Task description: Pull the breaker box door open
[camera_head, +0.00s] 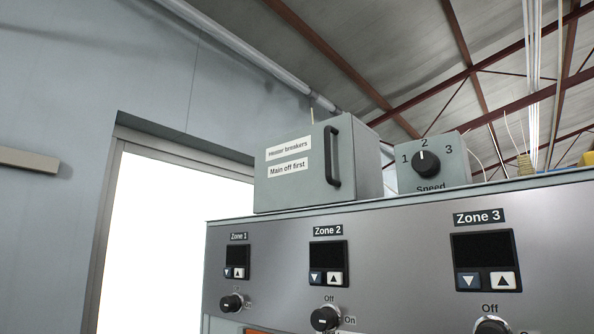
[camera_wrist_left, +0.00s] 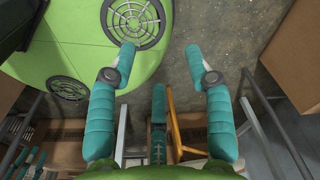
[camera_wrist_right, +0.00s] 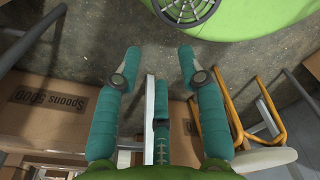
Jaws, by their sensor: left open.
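The grey breaker box (camera_head: 310,165) sits on top of the control panel in the head view. Its front door carries the labels "Heater breakers" and "Main off first" and looks shut. A black vertical handle (camera_head: 332,156) is on the door's right side. Neither gripper shows in the head view. My left gripper (camera_wrist_left: 162,57) is open and empty in the left wrist view, pointing down over the floor. My right gripper (camera_wrist_right: 160,61) is open and empty in the right wrist view, also over the floor. Neither is near the box.
The control panel (camera_head: 400,236) has zone displays and knobs. A grey speed dial box (camera_head: 434,164) stands right of the breaker box. Cardboard boxes (camera_wrist_right: 65,112), an orange-framed chair (camera_wrist_right: 262,112) and metal rails (camera_wrist_left: 268,128) lie below my grippers. My green base shows there too.

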